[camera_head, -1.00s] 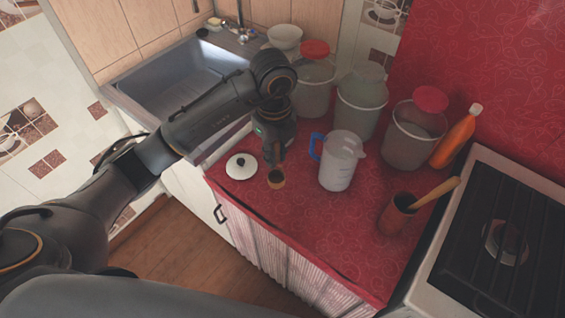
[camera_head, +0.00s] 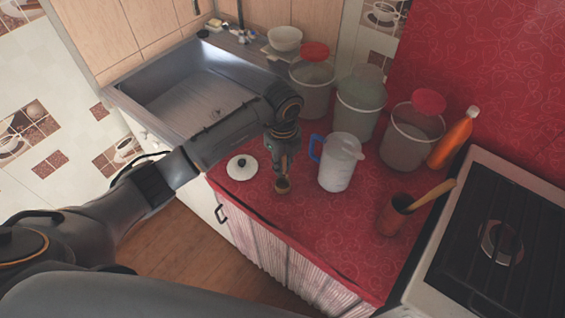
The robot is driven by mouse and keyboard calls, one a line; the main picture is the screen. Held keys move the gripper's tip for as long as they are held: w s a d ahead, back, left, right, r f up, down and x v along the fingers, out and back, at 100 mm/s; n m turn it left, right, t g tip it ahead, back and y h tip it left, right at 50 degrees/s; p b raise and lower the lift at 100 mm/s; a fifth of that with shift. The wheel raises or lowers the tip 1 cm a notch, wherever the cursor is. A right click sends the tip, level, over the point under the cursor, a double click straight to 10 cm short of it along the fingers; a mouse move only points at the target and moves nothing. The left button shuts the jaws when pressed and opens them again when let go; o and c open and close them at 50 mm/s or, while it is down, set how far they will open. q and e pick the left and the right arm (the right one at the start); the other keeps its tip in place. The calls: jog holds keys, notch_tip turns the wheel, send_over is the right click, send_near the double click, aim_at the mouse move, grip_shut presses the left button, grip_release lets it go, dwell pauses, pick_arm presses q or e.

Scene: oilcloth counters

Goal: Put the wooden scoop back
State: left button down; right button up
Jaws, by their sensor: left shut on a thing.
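My left gripper (camera_head: 281,171) is over the red counter, between a white lid and a clear measuring jug. It is shut on the wooden scoop (camera_head: 283,186), whose small brown cup end shows just below the fingers. The rest of the scoop is hidden by the gripper. I cannot tell whether the cup touches the counter. My right gripper is out of view.
The white lid (camera_head: 241,168) with a dark knob lies left of the scoop, the blue-handled jug (camera_head: 337,168) right. Canisters (camera_head: 359,103) line the back. A brown holder (camera_head: 394,216) with a wooden handle stands near the stove (camera_head: 493,238). The front counter is clear.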

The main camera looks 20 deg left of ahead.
pick_arm(q)
jog(key=c, duration=1.3)
grip_release()
jog(key=shift+r, duration=0.45)
notch_tip(320, 180, up, 7)
jog(key=shift+w+f+b, duration=0.1)
jog(key=shift+f+b, duration=0.1)
jog(key=shift+b, duration=0.65)
jog(key=shift+r+p, duration=0.3)
jog(key=shift+r, duration=2.1)
